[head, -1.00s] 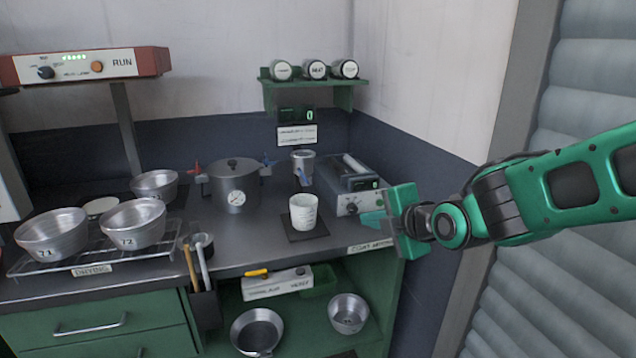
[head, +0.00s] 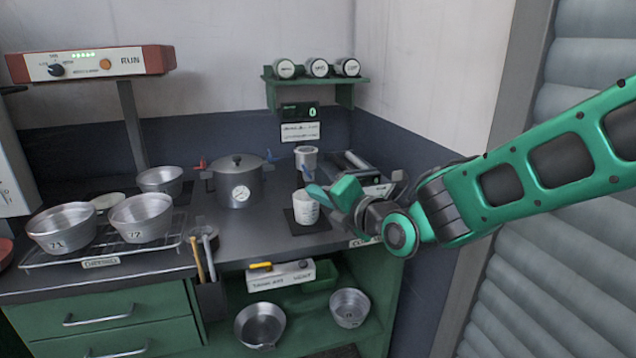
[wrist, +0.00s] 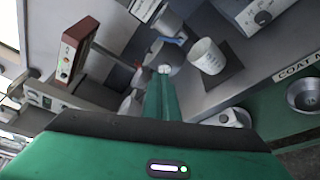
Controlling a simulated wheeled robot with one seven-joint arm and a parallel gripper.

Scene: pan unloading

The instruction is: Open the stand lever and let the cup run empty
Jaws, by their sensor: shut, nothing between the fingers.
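The small metal cup (head: 306,155) sits in its stand at the back of the counter, with a blue lever (head: 307,172) below it. A white beaker (head: 306,209) stands upright on a dark mat under and in front of the cup. My gripper (head: 314,189) is shut and empty, with its tips in front of the lever area and close to the beaker's top. In the wrist view its closed fingertips (wrist: 164,70) point toward the blue lever (wrist: 170,41), with the beaker (wrist: 207,56) to their right. I cannot tell whether the tips touch the lever.
A grey instrument box (head: 376,180) is behind my gripper on the right. Metal pans (head: 140,218) sit on a drying rack at the left.

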